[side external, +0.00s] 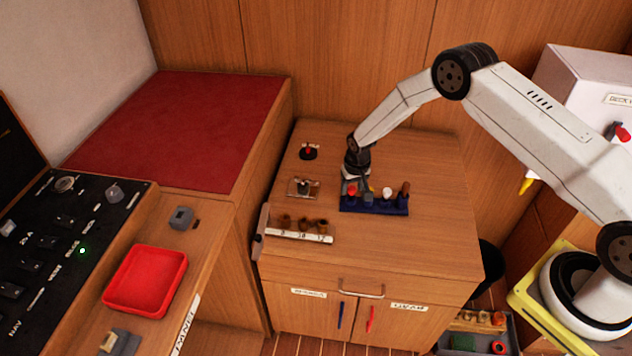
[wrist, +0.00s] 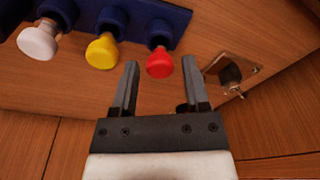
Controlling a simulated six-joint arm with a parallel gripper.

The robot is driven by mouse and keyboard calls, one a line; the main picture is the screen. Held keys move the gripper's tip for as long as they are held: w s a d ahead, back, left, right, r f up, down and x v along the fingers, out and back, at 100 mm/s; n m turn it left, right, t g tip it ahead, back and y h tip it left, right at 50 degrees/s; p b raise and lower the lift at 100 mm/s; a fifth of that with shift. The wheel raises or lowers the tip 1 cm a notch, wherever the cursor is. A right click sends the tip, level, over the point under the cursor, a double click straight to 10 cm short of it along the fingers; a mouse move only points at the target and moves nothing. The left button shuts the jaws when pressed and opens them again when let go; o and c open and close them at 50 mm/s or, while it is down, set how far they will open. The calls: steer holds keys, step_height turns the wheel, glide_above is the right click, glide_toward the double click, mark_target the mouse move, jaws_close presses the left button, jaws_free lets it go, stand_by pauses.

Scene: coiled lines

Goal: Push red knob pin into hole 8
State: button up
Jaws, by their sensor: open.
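The red knob pin (wrist: 159,63) stands in a dark blue rack (wrist: 175,15), at the end of a row beside a yellow knob (wrist: 101,51) and a white knob (wrist: 38,40). In the side view the red knob (side external: 351,188) is at the left end of the rack (side external: 373,207). My gripper (wrist: 161,70) is open, and the red knob shows between its fingertips in the wrist view. I cannot tell whether the fingers touch it. A block with brown round pieces and a white number strip (side external: 300,235) is at the cabinet's front left. Its numbers are small; which one marks hole 8 is unclear.
A metal plate with a small fitting (side external: 302,187) and a black base with a red top (side external: 308,152) stand left of the rack. A red tray (side external: 146,280) is on the lower left counter. The cabinet top right of the rack (side external: 440,190) is clear.

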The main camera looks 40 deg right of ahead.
mark_target(351, 188)
jaws_close()
steer(key=shift+r, duration=0.45)
stand_by(0.6)
steer(key=shift+r, duration=2.75)
steer(key=shift+a, duration=0.15)
steer(key=w+a+r+n, duration=0.1)
steer(key=w+a+r, duration=0.1)
steer(key=a, duration=0.7)
steer(key=w+a+r+n, duration=0.1)
steer(key=w+a+n, duration=0.1)
steer(key=a, duration=0.8)
steer(key=shift+a+r+n, duration=0.3)
steer(key=shift+r, duration=0.05)
